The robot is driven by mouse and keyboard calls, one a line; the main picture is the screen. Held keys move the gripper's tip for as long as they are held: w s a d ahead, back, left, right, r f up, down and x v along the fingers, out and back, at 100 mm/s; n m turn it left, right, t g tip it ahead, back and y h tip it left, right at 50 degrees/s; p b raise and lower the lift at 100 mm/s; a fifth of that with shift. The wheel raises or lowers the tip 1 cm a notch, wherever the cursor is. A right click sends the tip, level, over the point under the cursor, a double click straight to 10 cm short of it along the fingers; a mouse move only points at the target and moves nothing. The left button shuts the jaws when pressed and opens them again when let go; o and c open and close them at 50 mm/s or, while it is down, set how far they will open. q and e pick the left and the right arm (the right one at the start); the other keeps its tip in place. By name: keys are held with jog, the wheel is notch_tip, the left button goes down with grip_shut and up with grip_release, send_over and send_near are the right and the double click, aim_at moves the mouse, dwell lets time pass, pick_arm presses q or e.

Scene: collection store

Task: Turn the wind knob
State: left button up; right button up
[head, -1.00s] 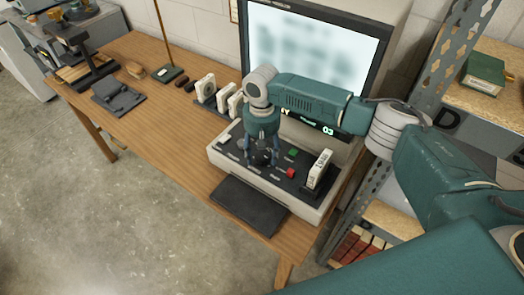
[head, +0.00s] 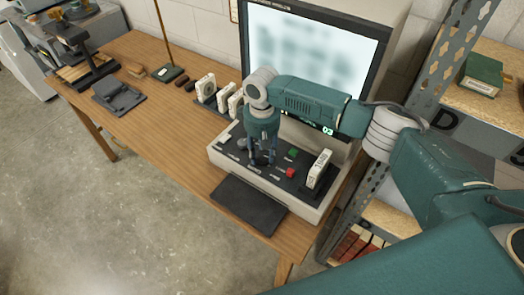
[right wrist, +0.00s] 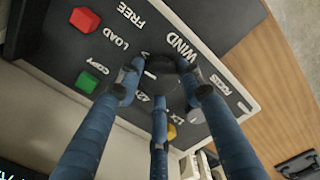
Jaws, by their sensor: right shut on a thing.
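The wind knob (right wrist: 163,88) is a dark round knob with a white pointer line, on the sloping dark panel of a pale console (head: 290,199). The word WIND is printed beside it in the right wrist view. My right gripper (head: 261,162) reaches down onto the panel. Its three blue fingers (right wrist: 163,92) are shut around the knob, and they hide part of its rim and some of the lettering. In the head view the fingers mostly hide the knob. My left gripper is in neither view now.
The panel also bears a red button (right wrist: 84,19), a green button (right wrist: 88,81) and a yellow one (right wrist: 171,131). A white cartridge (head: 319,169) stands upright on the panel's right. A lit screen (head: 312,62) is behind. More white cartridges (head: 206,89) stand left of the console. A dark pad (head: 249,204) lies in front.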

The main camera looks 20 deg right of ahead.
aim_at(262, 154)
jog(key=n+p, duration=0.1)
jog(key=n, duration=0.2)
jog(key=shift+r+n+p, duration=0.15)
jog(key=shift+n+p, duration=0.15)
jog(key=shift+p, duration=0.05)
jog(key=n+p, duration=0.1)
jog(key=n, duration=0.7)
jog(key=shift+p, duration=0.3)
jog(key=n, duration=0.4)
jog(key=shift+w+n, duration=0.1)
jog(key=shift+n, duration=0.3)
jog(key=o, duration=1.2)
jog(key=shift+c, duration=0.2)
notch_tip(262, 154, up, 12)
